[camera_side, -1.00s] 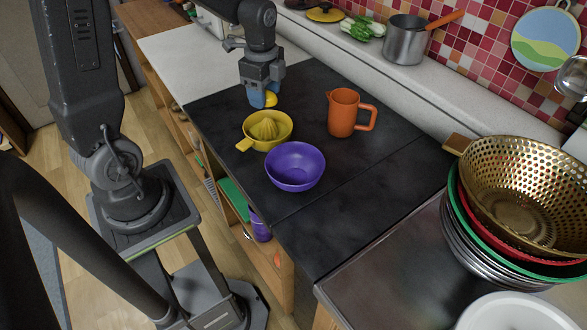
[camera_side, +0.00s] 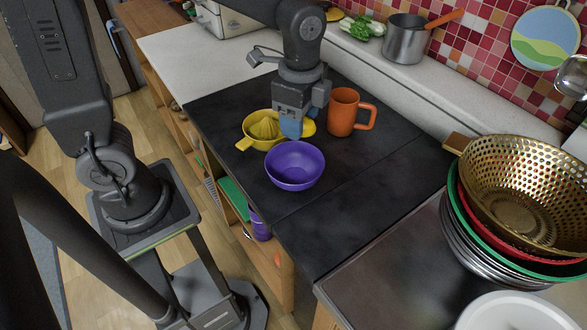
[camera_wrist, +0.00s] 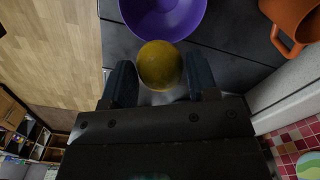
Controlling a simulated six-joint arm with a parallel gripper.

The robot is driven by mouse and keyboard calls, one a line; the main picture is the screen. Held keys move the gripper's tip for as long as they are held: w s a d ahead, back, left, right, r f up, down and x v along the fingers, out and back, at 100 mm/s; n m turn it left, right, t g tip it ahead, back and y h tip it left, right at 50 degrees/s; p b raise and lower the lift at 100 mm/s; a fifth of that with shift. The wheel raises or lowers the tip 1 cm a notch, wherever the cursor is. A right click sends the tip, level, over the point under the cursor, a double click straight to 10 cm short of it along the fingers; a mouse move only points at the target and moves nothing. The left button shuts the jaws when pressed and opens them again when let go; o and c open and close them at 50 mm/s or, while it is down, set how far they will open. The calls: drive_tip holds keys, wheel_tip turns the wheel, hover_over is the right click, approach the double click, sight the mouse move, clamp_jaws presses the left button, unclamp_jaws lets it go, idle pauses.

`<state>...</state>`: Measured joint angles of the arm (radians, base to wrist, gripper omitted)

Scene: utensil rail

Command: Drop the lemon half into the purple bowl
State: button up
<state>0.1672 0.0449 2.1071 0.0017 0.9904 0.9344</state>
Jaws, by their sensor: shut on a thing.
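The purple bowl (camera_side: 295,166) stands upright on the dark counter, and its inside looks empty. My gripper (camera_side: 292,128) is above the counter just behind the bowl's far rim, between the juicer and the orange jug. It is shut on the yellow lemon half (camera_side: 309,128), which shows partly behind the fingers. In the wrist view the lemon half (camera_wrist: 160,65) sits between the two blue-grey fingertips, with the bowl (camera_wrist: 163,14) just beyond it. Its rounded peel faces the wrist camera; its cut face is hidden.
A yellow citrus juicer (camera_side: 253,140) stands left of the bowl, close to its rim. An orange jug (camera_side: 343,112) stands behind and to the right. A stack of bowls with a brass colander (camera_side: 525,190) is at the right. The counter right of the bowl is clear.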

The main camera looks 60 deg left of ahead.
drive_tip(key=shift+f, duration=2.95)
drive_tip(key=o, duration=1)
drive_tip(key=shift+c, duration=0.2)
wheel_tip(320, 180, up, 14)
drive_tip(key=shift+d+f, duration=0.1)
drive_tip(key=s+a+n+t, duration=0.5)
drive_tip(key=s+n, duration=0.6)
drive_tip(key=n, duration=0.1)
drive_tip(key=shift+a+n+t, duration=0.25)
drive_tip(key=shift+n+t, duration=0.05)
